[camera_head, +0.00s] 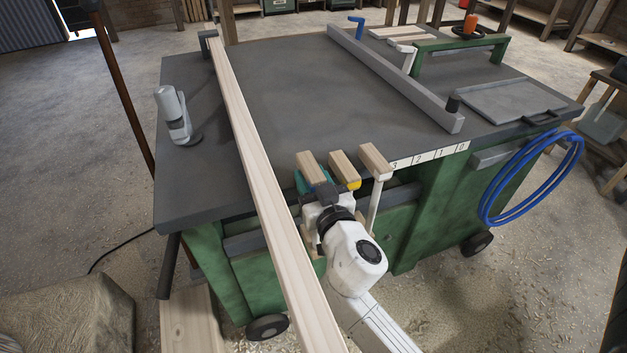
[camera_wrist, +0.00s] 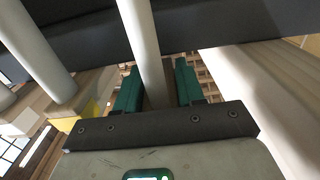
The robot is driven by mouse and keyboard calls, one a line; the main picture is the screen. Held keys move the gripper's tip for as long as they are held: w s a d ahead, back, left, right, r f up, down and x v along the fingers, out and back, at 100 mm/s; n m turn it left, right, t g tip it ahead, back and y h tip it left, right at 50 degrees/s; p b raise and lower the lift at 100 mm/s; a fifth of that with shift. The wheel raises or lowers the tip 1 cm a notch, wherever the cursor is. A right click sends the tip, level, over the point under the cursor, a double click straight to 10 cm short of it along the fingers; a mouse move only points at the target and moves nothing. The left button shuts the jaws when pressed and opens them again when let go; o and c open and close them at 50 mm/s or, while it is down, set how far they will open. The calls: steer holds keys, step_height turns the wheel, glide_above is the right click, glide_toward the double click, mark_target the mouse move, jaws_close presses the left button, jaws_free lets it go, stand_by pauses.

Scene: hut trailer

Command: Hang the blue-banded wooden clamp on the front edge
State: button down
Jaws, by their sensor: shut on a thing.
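My gripper (camera_head: 318,190) is at the front edge of the dark-topped bench (camera_head: 290,95). In the wrist view its teal fingers (camera_wrist: 158,82) are shut around a pale upright bar (camera_wrist: 140,35). This looks like the bar of the leftmost wooden clamp (camera_head: 311,167), whose wooden block is at the bench edge. I cannot make out a blue band; my gripper hides its lower part. Whether the clamp rests on the edge is unclear. A yellow-banded clamp (camera_head: 344,170) is just to its right, and another wooden clamp (camera_head: 375,160) hangs further right.
A long wooden beam (camera_head: 250,140) crosses the bench close left of my gripper and juts past the front. A white numbered strip (camera_head: 430,156) lies along the edge to the right. A blue hose coil (camera_head: 530,180) hangs on the right side. A grey tool (camera_head: 177,115) stands at left.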

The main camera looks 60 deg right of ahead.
stand_by(0.3)
steer(key=c, duration=0.6)
jaws_free()
steer(key=shift+f, duration=0.1)
steer(key=shift+s+a, duration=0.3)
steer(key=shift+s, duration=0.1)
steer(key=b+v, duration=0.3)
steer(key=v, duration=0.7)
steer(key=shift+b, duration=0.4)
steer(key=shift+w, duration=0.1)
steer(key=shift+d, duration=0.1)
